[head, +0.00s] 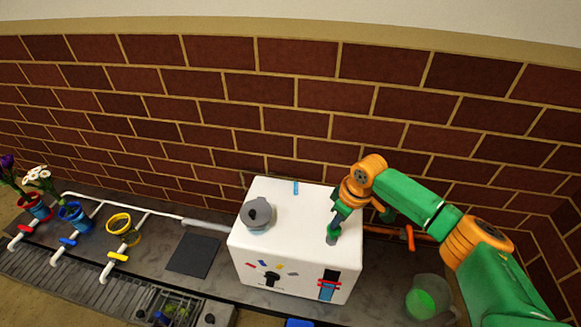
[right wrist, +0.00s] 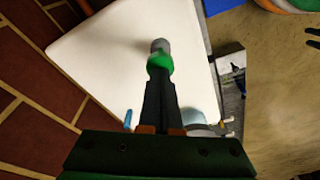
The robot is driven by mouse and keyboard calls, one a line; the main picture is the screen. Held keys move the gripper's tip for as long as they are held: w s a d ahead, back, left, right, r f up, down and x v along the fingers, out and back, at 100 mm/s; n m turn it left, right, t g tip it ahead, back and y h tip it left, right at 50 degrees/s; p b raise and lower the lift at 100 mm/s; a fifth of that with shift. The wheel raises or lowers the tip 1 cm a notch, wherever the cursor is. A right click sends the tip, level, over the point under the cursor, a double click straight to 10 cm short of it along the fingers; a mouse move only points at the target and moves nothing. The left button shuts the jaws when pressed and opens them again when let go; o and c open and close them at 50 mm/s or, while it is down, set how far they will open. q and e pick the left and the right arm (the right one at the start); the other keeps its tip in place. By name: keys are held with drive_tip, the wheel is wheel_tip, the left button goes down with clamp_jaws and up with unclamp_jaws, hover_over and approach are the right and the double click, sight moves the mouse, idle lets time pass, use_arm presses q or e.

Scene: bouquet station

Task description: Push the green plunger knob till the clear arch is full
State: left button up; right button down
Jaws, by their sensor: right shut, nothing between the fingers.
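The green plunger knob (head: 334,228) stands above a grey collar on top of the white box (head: 258,243), near its right edge. The knob also shows in the right wrist view (right wrist: 159,64), with the grey collar (right wrist: 160,46) beyond it. My right gripper (head: 337,217) is shut and empty, pointing down with its dark fingertips at the knob; whether they touch is hard to tell. A narrow window (head: 328,286) with blue and red in it is on the box's front. I cannot make out a clear arch with certainty. My left gripper is out of view.
A grey lidded pot (head: 257,213) sits on the box's top left. A clear vessel with green inside (head: 425,301) stands at right. Flower pots (head: 70,213) and white pipes are at left. A dark mat (head: 193,255) lies left of the box. A brick wall (head: 240,100) closes the back.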

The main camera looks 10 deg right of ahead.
drive_tip(key=shift+f+b, duration=0.5)
drive_tip(key=shift+f, duration=0.65)
drive_tip(key=shift+r, duration=0.1)
wheel_tip(320, 180, up, 5)
drive_tip(key=p, duration=0.6)
drive_tip(key=shift+f, duration=0.3)
drive_tip(key=shift+f, duration=0.1)
drive_tip(key=shift+f+b, duration=1.75)
drive_tip(key=shift+f, duration=0.5)
wheel_tip(320, 180, up, 5)
drive_tip(key=p, duration=0.5)
drive_tip(key=shift+p, duration=0.35)
drive_tip(key=shift+f, duration=0.15)
